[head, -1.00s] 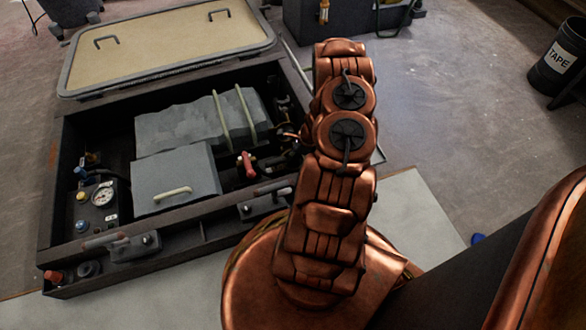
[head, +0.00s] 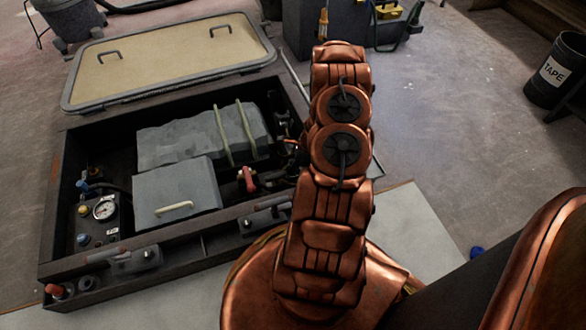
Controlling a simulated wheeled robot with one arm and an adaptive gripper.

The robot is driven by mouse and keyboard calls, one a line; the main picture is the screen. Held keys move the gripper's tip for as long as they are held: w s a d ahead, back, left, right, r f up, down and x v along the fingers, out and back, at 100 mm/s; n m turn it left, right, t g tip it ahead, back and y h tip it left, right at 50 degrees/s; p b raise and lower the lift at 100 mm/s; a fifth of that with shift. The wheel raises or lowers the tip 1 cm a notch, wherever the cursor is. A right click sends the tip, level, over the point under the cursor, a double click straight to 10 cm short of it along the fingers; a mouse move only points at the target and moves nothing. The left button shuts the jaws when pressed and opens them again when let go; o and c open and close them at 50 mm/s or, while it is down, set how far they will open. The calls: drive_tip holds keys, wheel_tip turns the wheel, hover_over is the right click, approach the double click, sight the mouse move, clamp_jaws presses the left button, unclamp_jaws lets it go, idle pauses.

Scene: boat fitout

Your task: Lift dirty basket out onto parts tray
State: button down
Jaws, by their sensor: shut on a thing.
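My copper-coloured arm (head: 335,200) rises through the middle of the head view and reaches over the right side of an open dark compartment (head: 120,262). My gripper is hidden behind the arm links, so its jaws and anything in them do not show. No dirty basket can be made out. I cannot identify a parts tray either. A red-handled valve (head: 246,179) and dark fittings are in the compartment just left of the arm, which hides what lies behind it.
A beige hatch lid (head: 165,60) lies open behind the compartment. Inside are grey boxes (head: 175,190) and a pressure gauge (head: 104,209). A black TAPE bin (head: 558,75) stands at the right. A dark box (head: 350,35) with yellow items stands at the back. Floor between is clear.

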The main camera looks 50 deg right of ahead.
wheel_tip(320, 180, up, 23)
drive_tip(key=p, duration=0.6)
drive_tip(key=shift+p, duration=0.35)
drive_tip(key=shift+w+r, duration=0.1)
